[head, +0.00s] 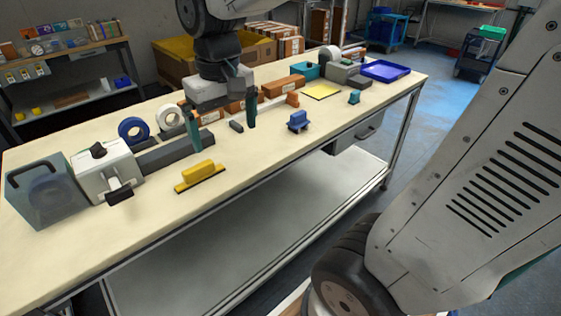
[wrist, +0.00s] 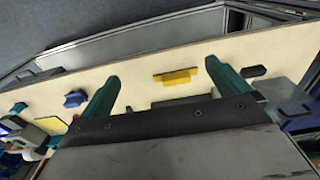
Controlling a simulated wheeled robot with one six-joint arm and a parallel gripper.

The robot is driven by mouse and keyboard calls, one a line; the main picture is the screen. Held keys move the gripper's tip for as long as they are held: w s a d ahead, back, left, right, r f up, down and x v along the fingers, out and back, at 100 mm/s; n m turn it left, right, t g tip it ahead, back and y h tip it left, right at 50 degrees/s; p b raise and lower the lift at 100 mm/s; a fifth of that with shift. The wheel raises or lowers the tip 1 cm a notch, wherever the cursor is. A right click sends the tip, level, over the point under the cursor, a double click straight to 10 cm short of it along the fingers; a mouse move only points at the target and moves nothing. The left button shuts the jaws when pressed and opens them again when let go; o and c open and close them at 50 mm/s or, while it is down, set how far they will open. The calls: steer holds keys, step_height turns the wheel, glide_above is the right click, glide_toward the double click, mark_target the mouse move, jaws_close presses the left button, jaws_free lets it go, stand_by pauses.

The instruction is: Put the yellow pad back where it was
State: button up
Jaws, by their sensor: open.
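A yellow pad with a raised grip (head: 200,174) rests on the cream tabletop near its front edge; it also shows in the wrist view (wrist: 174,77), between the fingertips in the picture but beyond them. A flat yellow square (head: 322,91) lies farther right on the table. My gripper (head: 219,122) is open and empty, its two green fingers pointing down above the table, behind the yellow pad. In the wrist view my gripper (wrist: 162,76) shows its fingers wide apart. Nothing is between them.
A similar blue pad (head: 298,121) stands right of the yellow one, and a small teal one (head: 354,97) farther right. A white device with a black lever (head: 105,170) is at left. Tape rolls (head: 170,118) and brown boxes (head: 284,86) line the back. Table front around the yellow pad is clear.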

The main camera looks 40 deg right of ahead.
steer(key=s+d, duration=0.1)
steer(key=s, duration=1.4)
steer(key=shift+f+t, duration=0.3)
steer(key=shift+f, duration=0.1)
steer(key=shift+d, duration=0.1)
